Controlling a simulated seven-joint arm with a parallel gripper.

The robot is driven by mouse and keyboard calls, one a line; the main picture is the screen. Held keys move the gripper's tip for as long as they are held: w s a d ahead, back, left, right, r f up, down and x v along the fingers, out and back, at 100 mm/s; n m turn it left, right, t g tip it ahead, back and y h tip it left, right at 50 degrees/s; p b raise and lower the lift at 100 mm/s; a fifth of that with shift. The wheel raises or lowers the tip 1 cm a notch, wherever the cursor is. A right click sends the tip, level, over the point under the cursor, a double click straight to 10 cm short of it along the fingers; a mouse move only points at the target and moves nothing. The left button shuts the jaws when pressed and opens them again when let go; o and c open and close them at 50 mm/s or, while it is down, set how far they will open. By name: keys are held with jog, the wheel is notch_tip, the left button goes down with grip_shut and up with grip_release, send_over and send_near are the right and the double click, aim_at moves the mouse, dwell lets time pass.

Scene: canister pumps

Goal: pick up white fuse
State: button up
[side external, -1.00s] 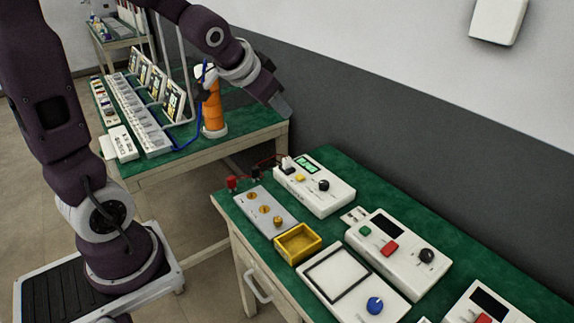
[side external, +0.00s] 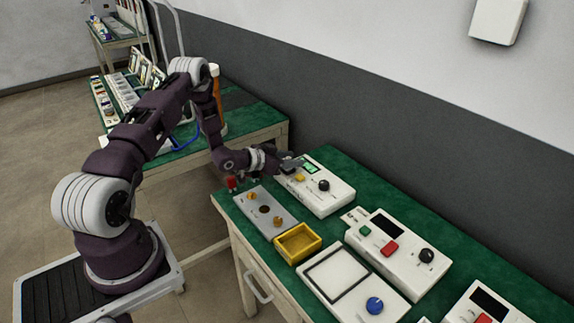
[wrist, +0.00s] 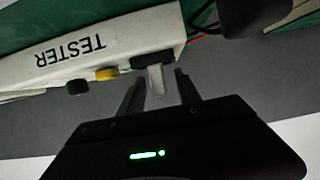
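A small whitish-grey piece, which looks like the white fuse (wrist: 156,80), sticks out of a dark block (wrist: 152,58) on the edge of the tester (wrist: 85,50) in the wrist view. My gripper (wrist: 160,77) is open, with one finger on each side of this piece. I see gaps between the piece and both fingers, and the fingertips reach about level with it. In the side external view, my gripper (side external: 290,164) is over the back left end of the tester (side external: 322,192). It hides the fuse there.
A grey panel with yellow-orange knobs (side external: 264,209) and a yellow tray (side external: 298,243) lie in front of the tester. Another white device (side external: 398,255) stands to the right. A red part (side external: 231,182) stands near the table's left edge. The wall runs close behind the table.

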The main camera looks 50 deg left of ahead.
jog(key=shift+w+f, duration=0.3)
jog(key=shift+w, duration=0.35)
grip_shut()
notch_tip(320, 180, up, 9)
jog(key=s+d+r+m+h, duration=0.2)
jog(key=s+d+r, duration=0.4)
jog(key=d+r, duration=0.3)
jog(key=s+d+r+m+h, duration=0.1)
jog(key=s+d+r+h, duration=0.1)
jog(key=s+d+r, duration=0.75)
jog(key=w+a+f+n+y, duration=0.3)
jog(key=w+a+f+y, duration=0.1)
jog(key=w+a+f, duration=1.1)
jog(key=a+f, duration=0.2)
jog(key=a, duration=0.1)
jog(key=shift+w+a+f, duration=0.2)
jog(key=shift+a+f, duration=0.05)
jog(key=shift+a, duration=0.05)
